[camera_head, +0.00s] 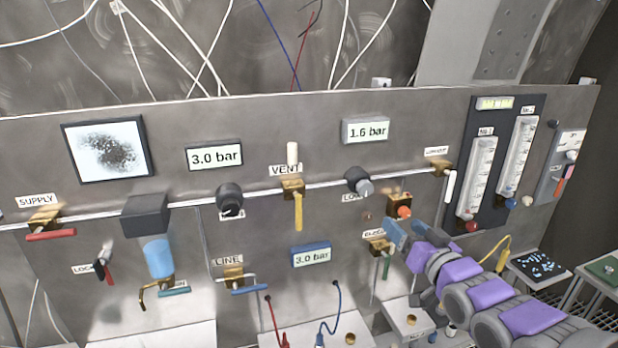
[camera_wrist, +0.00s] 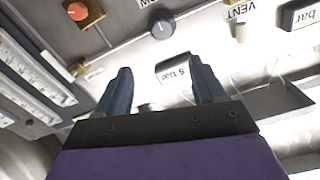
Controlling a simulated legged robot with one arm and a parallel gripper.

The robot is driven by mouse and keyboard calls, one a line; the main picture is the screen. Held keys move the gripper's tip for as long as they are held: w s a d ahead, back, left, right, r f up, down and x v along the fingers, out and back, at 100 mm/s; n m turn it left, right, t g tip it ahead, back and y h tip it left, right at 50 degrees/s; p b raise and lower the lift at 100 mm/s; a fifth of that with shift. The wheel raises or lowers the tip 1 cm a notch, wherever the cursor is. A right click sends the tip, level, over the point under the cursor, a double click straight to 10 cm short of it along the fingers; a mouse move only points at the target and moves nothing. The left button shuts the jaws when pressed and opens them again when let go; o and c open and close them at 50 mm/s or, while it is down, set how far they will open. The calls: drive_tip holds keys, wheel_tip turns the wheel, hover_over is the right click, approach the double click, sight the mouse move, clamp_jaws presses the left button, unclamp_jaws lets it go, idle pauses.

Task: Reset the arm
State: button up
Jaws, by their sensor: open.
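My arm, grey with purple covers, reaches in from the lower right in the head view. My gripper (camera_head: 402,238) is in front of the panel, just below an orange knob on a brass block (camera_head: 400,206) and right of a green-handled valve (camera_head: 380,246). In the wrist view my gripper (camera_wrist: 160,88) shows two dark blue-grey fingers spread apart with nothing between them. A "1.6 bar" display (camera_head: 368,130) hangs above. In the wrist view a display (camera_wrist: 173,72) shows behind the fingers, and the orange knob (camera_wrist: 78,11) is at the upper left.
The grey panel carries a yellow-handled vent valve (camera_head: 298,205), a black knob (camera_head: 230,200) and two flow meters (camera_head: 478,170). Low white-topped boxes (camera_head: 408,318) stand below the gripper. Small tables (camera_head: 540,270) stand at the right. Thin cables hang above the panel.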

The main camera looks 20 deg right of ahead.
drive_tip(key=s+a+f+n+g, duration=0.1)
drive_tip(key=s+a+f+g, duration=0.3)
drive_tip(key=f, duration=0.3)
drive_tip(key=s+a+f+g, duration=0.1)
drive_tip(key=a+f+g, duration=0.35)
drive_tip(key=f, duration=0.25)
drive_tip(key=s+a+f+g, duration=0.1)
drive_tip(key=s+a+g, duration=0.2)
drive_tip(key=s, duration=0.5)
drive_tip(key=s+a+f+n+g+b, duration=0.1)
drive_tip(key=s+a+g, duration=0.3)
drive_tip(key=s, duration=0.5)
drive_tip(key=s+a+f+g+b, duration=0.1)
drive_tip(key=s+a+g, duration=0.3)
drive_tip(key=s, duration=0.5)
drive_tip(key=shift+s+a+f+h, duration=0.2)
drive_tip(key=shift+s+a+h, duration=0.1)
drive_tip(key=shift+a, duration=0.2)
drive_tip(key=shift+w, duration=0.15)
